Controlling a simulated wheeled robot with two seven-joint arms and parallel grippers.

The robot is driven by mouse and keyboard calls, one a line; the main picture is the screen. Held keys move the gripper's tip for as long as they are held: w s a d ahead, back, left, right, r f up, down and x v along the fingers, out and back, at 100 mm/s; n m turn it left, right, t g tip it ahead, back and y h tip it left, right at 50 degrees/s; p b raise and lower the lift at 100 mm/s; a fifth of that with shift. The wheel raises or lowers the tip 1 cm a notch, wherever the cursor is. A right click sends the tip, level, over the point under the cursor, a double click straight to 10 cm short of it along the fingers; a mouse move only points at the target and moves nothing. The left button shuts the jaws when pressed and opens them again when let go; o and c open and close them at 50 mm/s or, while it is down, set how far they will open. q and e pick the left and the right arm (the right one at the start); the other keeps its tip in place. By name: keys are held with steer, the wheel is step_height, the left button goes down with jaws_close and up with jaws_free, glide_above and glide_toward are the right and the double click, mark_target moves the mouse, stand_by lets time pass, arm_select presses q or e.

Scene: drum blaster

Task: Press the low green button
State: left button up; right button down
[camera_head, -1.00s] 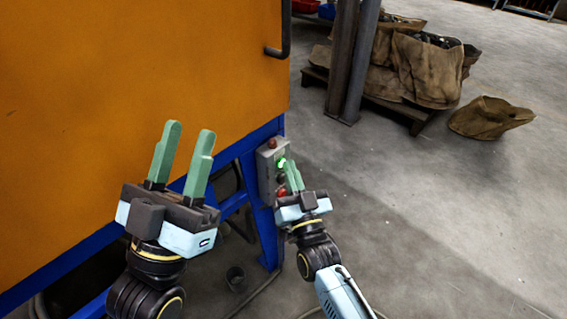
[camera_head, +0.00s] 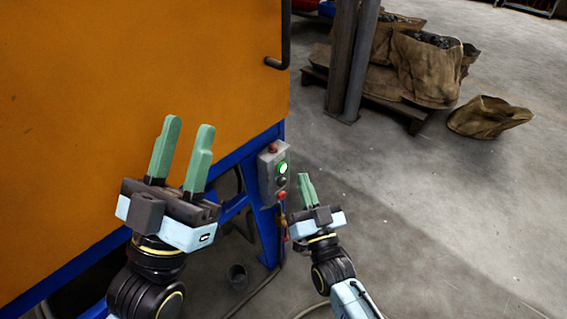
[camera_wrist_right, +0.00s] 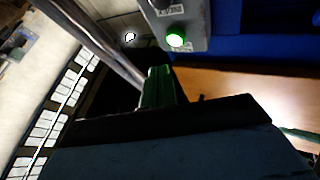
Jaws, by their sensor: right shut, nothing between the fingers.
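The green button (camera_head: 283,168) glows bright green on a grey control box (camera_head: 268,172) fixed to the blue frame. In the right wrist view the lit green button (camera_wrist_right: 176,39) shows on the box's face near the top. My right gripper (camera_head: 306,182) is shut and empty, to the right of the box and a little below the green button, apart from it. Its green fingers (camera_wrist_right: 158,86) show together in the right wrist view. My left gripper (camera_head: 187,140) is open and empty, in front of the orange panel.
A dark button and a red button (camera_head: 282,194) sit below the green one. The orange machine (camera_head: 120,70) on its blue frame fills the left. A steel post (camera_head: 347,70) and brown sacks (camera_head: 425,70) stand behind.

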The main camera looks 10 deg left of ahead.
steer(key=shift+s+d+p, duration=0.55)
steer(key=shift+s+d, duration=0.25)
steer(key=shift+d, duration=0.3)
